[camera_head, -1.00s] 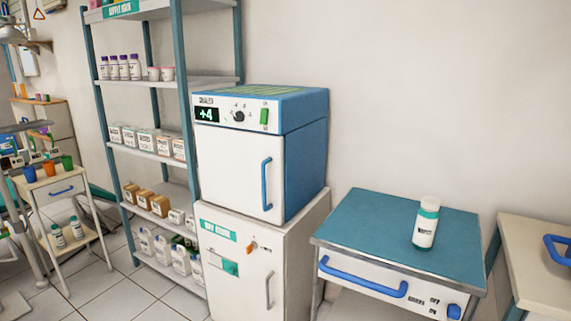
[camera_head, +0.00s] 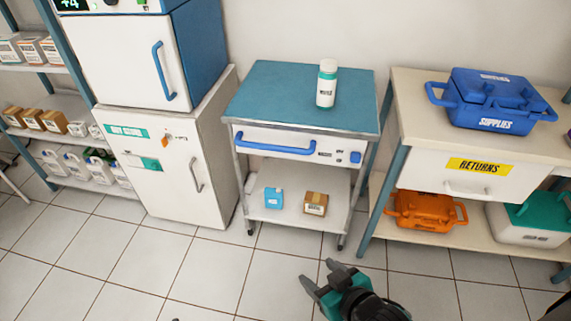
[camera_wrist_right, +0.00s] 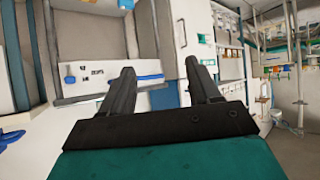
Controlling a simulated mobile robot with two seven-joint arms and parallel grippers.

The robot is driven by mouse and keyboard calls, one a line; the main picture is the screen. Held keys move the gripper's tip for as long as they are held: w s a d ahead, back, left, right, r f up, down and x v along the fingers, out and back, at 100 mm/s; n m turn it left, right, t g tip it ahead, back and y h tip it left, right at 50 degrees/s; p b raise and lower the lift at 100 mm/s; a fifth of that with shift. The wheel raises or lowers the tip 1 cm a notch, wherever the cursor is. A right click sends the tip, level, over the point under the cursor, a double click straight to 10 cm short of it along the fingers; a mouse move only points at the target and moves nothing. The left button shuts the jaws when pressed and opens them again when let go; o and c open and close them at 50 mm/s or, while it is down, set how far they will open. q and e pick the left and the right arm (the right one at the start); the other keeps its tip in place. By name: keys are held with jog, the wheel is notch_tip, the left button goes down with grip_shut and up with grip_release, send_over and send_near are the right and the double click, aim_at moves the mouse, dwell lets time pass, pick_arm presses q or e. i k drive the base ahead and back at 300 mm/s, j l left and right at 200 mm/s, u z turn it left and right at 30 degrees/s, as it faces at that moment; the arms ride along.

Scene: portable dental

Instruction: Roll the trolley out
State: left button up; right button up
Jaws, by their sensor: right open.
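The trolley (camera_head: 290,95) stands against the wall between the white cabinet and the returns table, with a teal top, a drawer front and small wheels. A blue bar handle (camera_head: 275,147) runs along its front. A white and green bottle (camera_head: 327,84) stands upright on top. A blue box (camera_head: 273,197) and a brown box (camera_head: 315,203) sit on its lower shelf. My right gripper (camera_head: 322,276) is open and empty, low in front of the trolley and apart from it. Its two fingers (camera_wrist_right: 163,85) show in the right wrist view. My left gripper is not in view.
The white cabinet (camera_head: 165,165) stands close on the trolley's left. The returns table (camera_head: 400,110) stands close on its right, bearing a blue supplies case (camera_head: 490,100), with an orange case (camera_head: 425,212) below. The tiled floor (camera_head: 200,265) in front is clear.

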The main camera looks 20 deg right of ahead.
aim_at(274, 114)
jog(key=i+j, duration=0.2)
jog(key=i, duration=0.2)
jog(key=i+j, duration=0.2)
jog(key=i, duration=0.2)
